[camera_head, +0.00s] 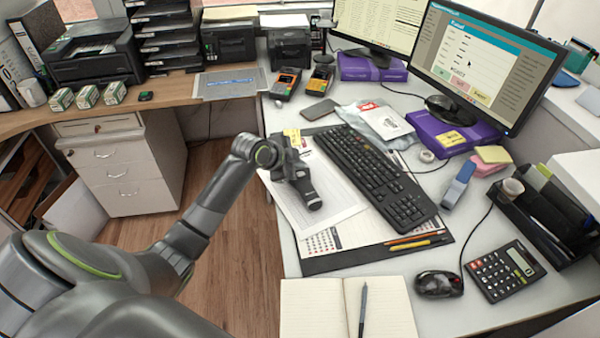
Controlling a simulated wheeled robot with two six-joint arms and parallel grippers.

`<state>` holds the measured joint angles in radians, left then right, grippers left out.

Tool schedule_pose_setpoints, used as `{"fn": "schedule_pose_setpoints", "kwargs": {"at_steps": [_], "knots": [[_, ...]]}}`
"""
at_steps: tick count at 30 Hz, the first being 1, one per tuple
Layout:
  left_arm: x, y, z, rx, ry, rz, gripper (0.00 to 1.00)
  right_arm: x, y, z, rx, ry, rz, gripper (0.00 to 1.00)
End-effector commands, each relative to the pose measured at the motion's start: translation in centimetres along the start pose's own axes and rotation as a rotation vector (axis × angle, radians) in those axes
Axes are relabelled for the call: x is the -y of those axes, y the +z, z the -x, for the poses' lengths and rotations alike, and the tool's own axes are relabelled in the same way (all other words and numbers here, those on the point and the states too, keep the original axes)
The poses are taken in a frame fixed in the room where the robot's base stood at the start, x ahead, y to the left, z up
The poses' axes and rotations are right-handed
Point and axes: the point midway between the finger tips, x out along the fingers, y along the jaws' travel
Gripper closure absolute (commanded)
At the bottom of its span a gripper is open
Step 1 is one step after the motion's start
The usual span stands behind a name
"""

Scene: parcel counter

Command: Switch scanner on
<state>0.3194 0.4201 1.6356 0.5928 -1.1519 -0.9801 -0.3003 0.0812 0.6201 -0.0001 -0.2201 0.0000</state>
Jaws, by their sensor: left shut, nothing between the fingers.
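My left arm comes in from the lower left, and my left gripper (309,196) is over the papers on the near left part of the desk. Its dark fingers point down and appear shut, with nothing seen between them. It is left of the black keyboard (378,180). I cannot tell for sure which device is the scanner. A black office machine (92,52) with paper on top stands at the far left, well away from the gripper. No lit power switch can be made out on it. My right gripper is not in view.
Two card terminals (286,82) stand behind the gripper. Two monitors (487,60) stand on purple boxes at the back right. A blue-grey handheld item (458,185), a mouse (438,284), a calculator (503,271) and an open notebook (312,308) lie on the right and near desk.

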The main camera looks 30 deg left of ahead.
Motion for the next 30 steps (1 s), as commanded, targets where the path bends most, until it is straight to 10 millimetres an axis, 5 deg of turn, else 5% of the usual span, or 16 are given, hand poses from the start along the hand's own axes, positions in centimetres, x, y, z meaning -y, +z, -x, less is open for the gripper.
{"fn": "schedule_pose_setpoints", "kwargs": {"at_steps": [30], "knots": [[-0.47,0.47,-0.61,0.0,0.0,0.0,1.0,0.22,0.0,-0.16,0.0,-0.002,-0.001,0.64]]}}
